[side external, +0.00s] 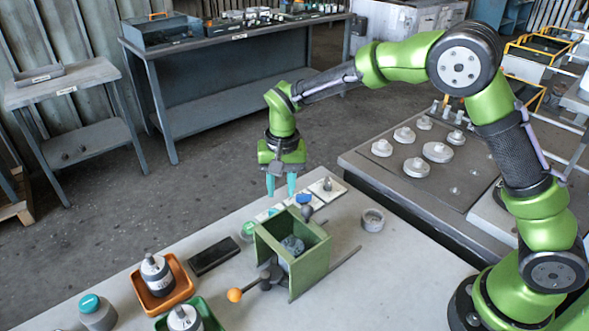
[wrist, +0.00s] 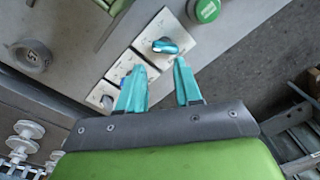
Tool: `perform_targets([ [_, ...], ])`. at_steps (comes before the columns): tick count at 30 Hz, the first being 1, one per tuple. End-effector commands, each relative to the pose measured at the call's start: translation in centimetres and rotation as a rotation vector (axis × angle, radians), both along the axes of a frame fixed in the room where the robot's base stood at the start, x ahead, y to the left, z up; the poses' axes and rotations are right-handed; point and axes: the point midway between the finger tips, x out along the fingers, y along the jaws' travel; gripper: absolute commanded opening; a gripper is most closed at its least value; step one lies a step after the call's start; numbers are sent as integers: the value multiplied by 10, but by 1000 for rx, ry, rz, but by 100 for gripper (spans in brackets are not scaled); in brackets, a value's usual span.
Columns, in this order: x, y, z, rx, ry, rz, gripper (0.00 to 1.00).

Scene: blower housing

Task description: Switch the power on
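A row of white switch plates lies along the far edge of the grey bench. The plate nearest the green cap carries a teal knob (wrist: 165,46). The middle plate has a blue knob (side external: 304,199), partly behind my left finger in the wrist view. The last plate has a small dark lever (side external: 327,185). No label on the plates is readable, so I cannot tell which is the power switch. My gripper (side external: 281,190) points down above the row, its teal fingers apart with nothing between them. In the wrist view the fingertips (wrist: 157,64) appear just short of the teal knob.
A green open-topped housing (side external: 290,258) with an orange-knobbed lever (side external: 235,295) stands close in front of the plates. A green cap (side external: 247,230), a black block (side external: 214,256), an orange tray (side external: 187,288) and a grey ring (side external: 372,219) lie around it.

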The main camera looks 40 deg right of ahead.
Motion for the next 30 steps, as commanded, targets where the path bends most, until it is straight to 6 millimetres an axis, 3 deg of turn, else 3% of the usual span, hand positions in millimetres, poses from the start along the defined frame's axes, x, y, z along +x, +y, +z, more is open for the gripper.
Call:
perform_targets([
  [3,7,8,-23,-27,27,-7,34],
  [15,7,10,-58,-36,41,-12,34],
  [30,8,4,-60,-53,26,903,34],
])
